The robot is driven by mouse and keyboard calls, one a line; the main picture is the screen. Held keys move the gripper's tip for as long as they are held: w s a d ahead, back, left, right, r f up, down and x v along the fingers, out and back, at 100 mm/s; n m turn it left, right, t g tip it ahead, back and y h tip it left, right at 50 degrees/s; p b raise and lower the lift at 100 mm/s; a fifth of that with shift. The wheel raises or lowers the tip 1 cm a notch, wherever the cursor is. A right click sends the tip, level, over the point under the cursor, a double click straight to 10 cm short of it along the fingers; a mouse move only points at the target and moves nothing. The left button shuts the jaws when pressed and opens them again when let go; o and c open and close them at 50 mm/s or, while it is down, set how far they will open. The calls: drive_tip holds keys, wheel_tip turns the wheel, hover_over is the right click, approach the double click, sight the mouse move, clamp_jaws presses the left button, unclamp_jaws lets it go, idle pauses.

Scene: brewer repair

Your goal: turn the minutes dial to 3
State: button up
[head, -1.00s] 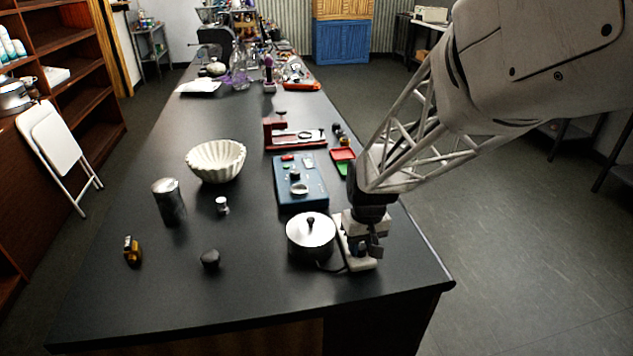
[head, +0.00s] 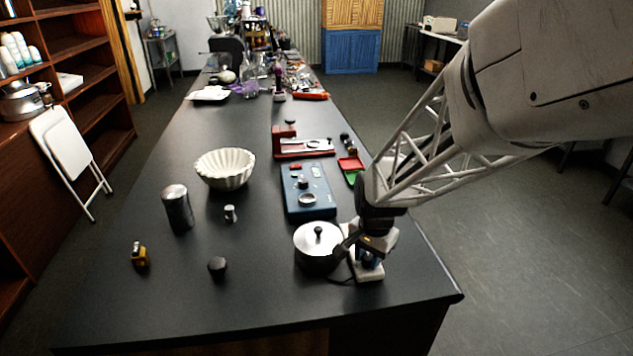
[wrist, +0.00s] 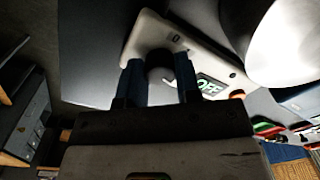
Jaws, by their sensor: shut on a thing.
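The minutes dial looks to be the dark round knob (wrist: 159,62) on a white box (wrist: 205,57) in the wrist view. My gripper (wrist: 161,78) has one blue finger on each side of this knob and is shut on it. A small display (wrist: 210,87) with glowing characters sits beside the knob; I cannot read it surely. In the head view the white box (head: 369,272) stands near the table's right edge, with my gripper (head: 370,253) over it. The knob and its markings are hidden there.
A lidded metal pot (head: 317,250) stands close to the left of the box. A blue device (head: 308,204) lies behind it. A ribbed white bowl (head: 225,170), a dark canister (head: 177,210) and a black knob-like piece (head: 217,267) are farther left. The front of the table is clear.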

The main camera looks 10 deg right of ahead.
sight(370, 258)
drive_tip(key=shift+m, duration=0.7)
drive_tip(key=o, duration=0.9)
drive_tip(key=shift+o, duration=0.2)
drive_tip(key=shift+r, duration=0.2)
drive_tip(key=shift+s+d+r, duration=0.1)
drive_tip(key=shift+s+r, duration=0.05)
drive_tip(key=shift+r, duration=3.6)
